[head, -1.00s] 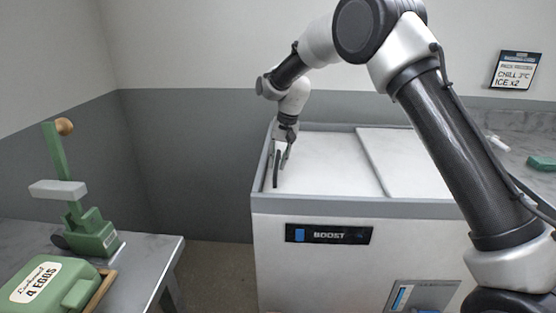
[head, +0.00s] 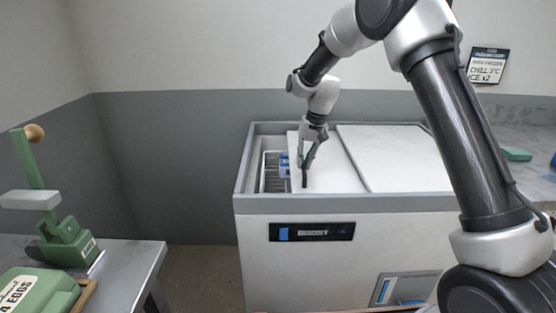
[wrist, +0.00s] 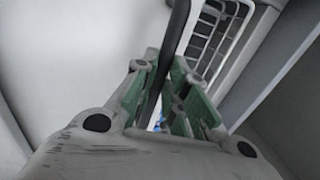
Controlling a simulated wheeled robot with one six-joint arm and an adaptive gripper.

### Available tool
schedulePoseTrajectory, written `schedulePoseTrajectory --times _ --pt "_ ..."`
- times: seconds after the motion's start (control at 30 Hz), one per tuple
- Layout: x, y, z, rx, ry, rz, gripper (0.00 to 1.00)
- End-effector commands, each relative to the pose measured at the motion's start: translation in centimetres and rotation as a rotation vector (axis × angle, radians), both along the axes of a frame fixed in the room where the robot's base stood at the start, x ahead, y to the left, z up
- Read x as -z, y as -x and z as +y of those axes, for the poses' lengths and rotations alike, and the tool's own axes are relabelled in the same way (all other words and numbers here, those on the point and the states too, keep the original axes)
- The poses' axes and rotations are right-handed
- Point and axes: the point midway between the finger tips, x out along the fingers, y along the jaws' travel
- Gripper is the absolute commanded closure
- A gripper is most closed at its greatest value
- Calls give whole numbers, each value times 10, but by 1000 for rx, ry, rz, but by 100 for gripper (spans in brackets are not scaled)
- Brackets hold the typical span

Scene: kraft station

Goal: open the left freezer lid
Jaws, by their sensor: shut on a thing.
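The white chest freezer (head: 340,245) stands against the back wall with a grey rim. Its left lid (head: 335,178) is slid partly to the right, and a gap at the left end shows a wire basket (head: 272,172) with something blue inside. The right lid (head: 385,150) covers the right side. My gripper (head: 305,165) is shut on the dark upright lid handle (head: 304,178) at the left lid's left edge. In the wrist view the handle (wrist: 172,45) runs between the green fingers (wrist: 160,95), and the basket (wrist: 212,35) shows beside it.
A steel counter (head: 135,262) at the left holds a green press (head: 60,235) and a green egg box (head: 35,295). A grey counter (head: 515,180) adjoins the freezer at the right. Floor shows between the left counter and the freezer.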

Motion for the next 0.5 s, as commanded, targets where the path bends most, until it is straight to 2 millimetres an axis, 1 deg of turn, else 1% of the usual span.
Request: schedulePoseTrajectory --times 0.03,0.2,0.3,0.4,0.5 --pt "0 0 -19 7 1 0 100" --pt "-1 2 -71 5 1 0 100" --pt "0 3 -97 4 1 0 100" --pt "0 4 -117 3 1 0 100" --pt "0 4 -133 1 1 -1 100"
